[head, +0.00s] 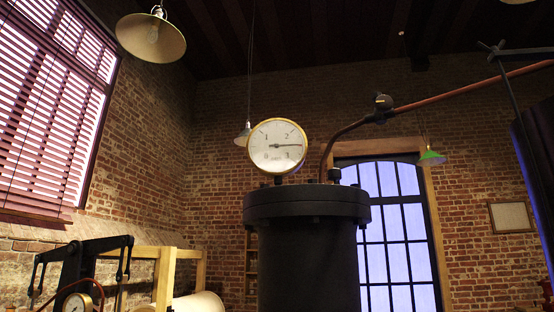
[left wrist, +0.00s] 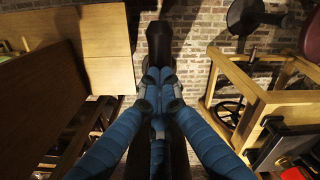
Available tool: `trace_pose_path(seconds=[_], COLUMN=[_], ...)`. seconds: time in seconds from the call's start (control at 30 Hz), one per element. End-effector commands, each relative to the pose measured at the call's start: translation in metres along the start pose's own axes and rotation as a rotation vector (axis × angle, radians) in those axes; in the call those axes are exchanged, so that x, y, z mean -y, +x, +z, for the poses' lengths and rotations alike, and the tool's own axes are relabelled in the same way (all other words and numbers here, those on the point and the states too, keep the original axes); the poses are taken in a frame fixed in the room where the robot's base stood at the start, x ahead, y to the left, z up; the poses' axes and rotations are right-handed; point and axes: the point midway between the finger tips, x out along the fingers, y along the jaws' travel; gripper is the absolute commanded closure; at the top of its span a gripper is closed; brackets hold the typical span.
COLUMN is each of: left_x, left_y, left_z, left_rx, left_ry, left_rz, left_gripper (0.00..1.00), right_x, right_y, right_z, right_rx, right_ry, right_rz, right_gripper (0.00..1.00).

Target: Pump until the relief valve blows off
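A round brass-rimmed gauge (head: 277,146) stands on the lid of a dark cylindrical vessel (head: 308,255) in the head view. Its needle points right, about midway between 2 and 3. A small dark fitting (head: 335,175) sits on the lid beside it; I cannot tell whether this is the relief valve. No blow-off shows. In the left wrist view, my left gripper (left wrist: 159,80) has its blue fingers closed together on a dark bar (left wrist: 160,42), which continues beyond and beneath them. Neither gripper shows in the head view, and my right gripper is in no view.
A pipe (head: 345,128) rises from the vessel toward the upper right. A black frame (head: 85,255) with a second gauge (head: 77,302) stands at lower left. Wooden panels (left wrist: 100,50) lie left in the wrist view, a wooden frame (left wrist: 265,100) right.

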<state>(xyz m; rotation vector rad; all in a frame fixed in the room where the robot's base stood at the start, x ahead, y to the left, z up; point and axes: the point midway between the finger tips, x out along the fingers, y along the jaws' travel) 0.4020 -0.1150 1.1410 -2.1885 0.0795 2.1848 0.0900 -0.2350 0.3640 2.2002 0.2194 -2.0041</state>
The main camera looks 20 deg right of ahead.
Motion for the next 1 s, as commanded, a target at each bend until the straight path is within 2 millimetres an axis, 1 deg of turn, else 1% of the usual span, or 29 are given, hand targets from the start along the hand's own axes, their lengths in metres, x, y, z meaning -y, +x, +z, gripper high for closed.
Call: trace_pose_path(seconds=[0.03,0.3,0.33,0.37,0.47,0.57,0.7,1.0], left_x=[0.0,0.001,0.001,0.001,0.001,0.001,0.0,0.0], left_y=[0.017,0.061,0.059,0.054,0.047,0.031,-0.002,-0.068], left_z=[-0.001,0.0,0.0,0.0,0.0,0.0,0.0,0.0], left_rx=[0.001,0.002,0.001,0.001,0.001,0.0,0.0,0.001], left_ry=[-0.001,-0.001,-0.001,-0.001,-0.001,-0.001,-0.001,0.001], left_rz=[-0.002,-0.004,-0.003,-0.003,-0.004,-0.004,-0.003,-0.004], left_gripper=[1.0,1.0,1.0,1.0,1.0,1.0,1.0,1.0], right_x=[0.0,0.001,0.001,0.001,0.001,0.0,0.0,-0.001], right_y=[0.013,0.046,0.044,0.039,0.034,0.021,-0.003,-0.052], right_z=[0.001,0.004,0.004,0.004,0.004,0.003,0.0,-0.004], right_rx=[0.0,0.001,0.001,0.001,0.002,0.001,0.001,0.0], right_ry=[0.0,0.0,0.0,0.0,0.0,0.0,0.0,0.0], right_rz=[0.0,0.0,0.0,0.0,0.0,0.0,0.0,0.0], right_gripper=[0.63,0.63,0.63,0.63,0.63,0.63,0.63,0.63])
